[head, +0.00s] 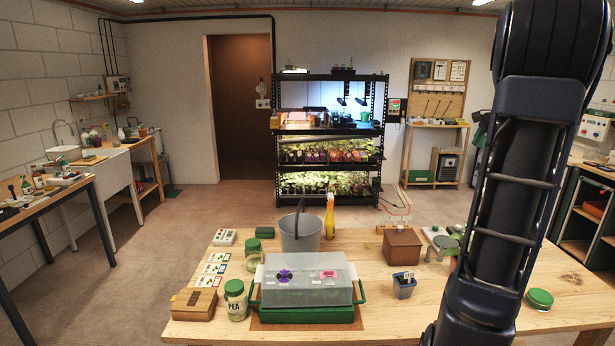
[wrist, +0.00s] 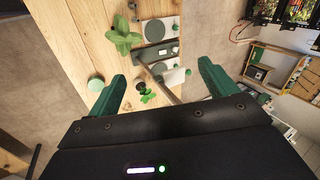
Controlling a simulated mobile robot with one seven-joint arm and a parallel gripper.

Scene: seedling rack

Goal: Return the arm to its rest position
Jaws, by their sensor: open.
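My gripper (wrist: 158,92) shows in the wrist view with its two green fingers spread wide apart and nothing between them. It hangs above the right part of the wooden table (wrist: 80,30). Below it lie a grey and white device (wrist: 160,30), a green leafy plant (wrist: 122,37) and a smaller seedling (wrist: 147,93). In the head view my dark arm stands upright on the right and covers part of the table (head: 390,325). The gripper itself does not show in the head view.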

